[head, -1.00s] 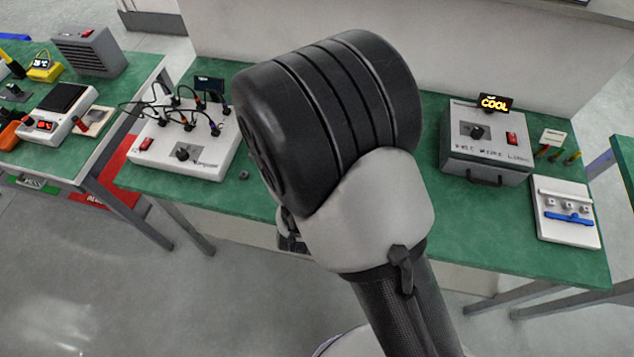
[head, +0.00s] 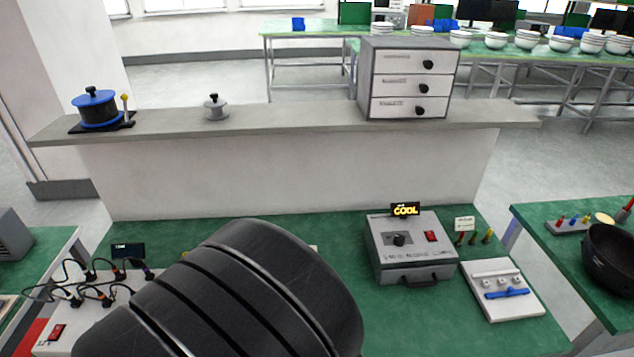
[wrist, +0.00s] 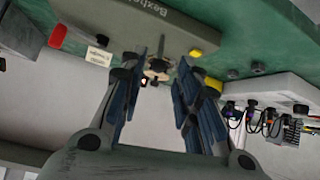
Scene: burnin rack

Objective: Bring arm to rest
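My arm's thick black joint (head: 250,290) fills the lower middle of the head view and hides part of the green bench (head: 340,225). My gripper is not visible in the head view. In the wrist view my gripper (wrist: 165,68) shows two dark fingers standing apart. No held object can be made out between them. Beyond the fingers, the wrist view shows a green surface (wrist: 235,45) and a grey lettered box (wrist: 185,27), seen at a steep tilt.
A grey box with a "COOL" display (head: 404,209) and a white fixture with a blue bar (head: 502,290) stand on the bench at right. A cabled white unit (head: 95,325) is at left. Behind, a ledge (head: 290,118) carries a pot (head: 97,108) and a drawer cabinet (head: 410,65).

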